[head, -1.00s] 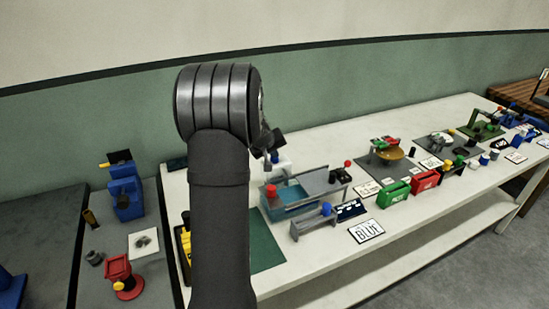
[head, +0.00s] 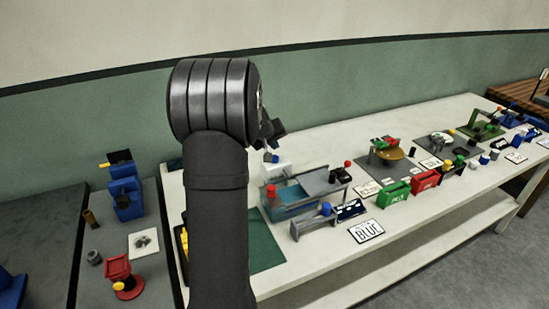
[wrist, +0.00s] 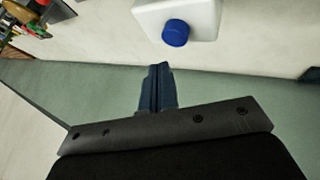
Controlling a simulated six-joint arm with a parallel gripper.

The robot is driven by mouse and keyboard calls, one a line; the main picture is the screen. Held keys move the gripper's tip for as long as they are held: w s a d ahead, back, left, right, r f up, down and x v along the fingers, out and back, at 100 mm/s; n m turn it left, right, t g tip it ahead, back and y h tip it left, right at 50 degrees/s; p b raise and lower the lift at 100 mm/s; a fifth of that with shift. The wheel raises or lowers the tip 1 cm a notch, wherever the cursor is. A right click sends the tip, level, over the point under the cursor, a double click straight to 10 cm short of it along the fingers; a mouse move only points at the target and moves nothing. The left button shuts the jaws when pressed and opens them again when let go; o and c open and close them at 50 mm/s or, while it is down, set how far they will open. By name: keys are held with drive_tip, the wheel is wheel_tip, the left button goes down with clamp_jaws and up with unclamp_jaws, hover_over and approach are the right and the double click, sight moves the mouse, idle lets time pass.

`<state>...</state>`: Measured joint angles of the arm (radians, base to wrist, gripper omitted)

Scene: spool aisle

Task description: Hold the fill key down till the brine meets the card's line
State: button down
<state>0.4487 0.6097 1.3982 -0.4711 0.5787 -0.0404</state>
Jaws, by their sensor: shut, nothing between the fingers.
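In the wrist view a white block with a round blue button (wrist: 175,33) stands beyond my fingertips. I cannot tell for certain that this button is the fill key. My gripper (wrist: 157,72) is shut and empty, its dark blue fingers together, apart from the button in the picture. In the head view my gripper (head: 271,150) is partly hidden behind my arm, above a white block (head: 277,170). No brine level or line on a card can be made out.
The long white table (head: 340,265) carries a grey-blue tray with a teal floor (head: 290,194), a grey stand with a blue knob (head: 326,208) and a card reading BLUE (head: 366,231). Red (head: 425,181) and green (head: 393,192) boxes stand further right.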

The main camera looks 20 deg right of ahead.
sight(274, 158)
drive_tip(key=shift+r, duration=1.7)
drive_tip(key=shift+f, duration=0.1)
wheel_tip(274, 158, up, 4)
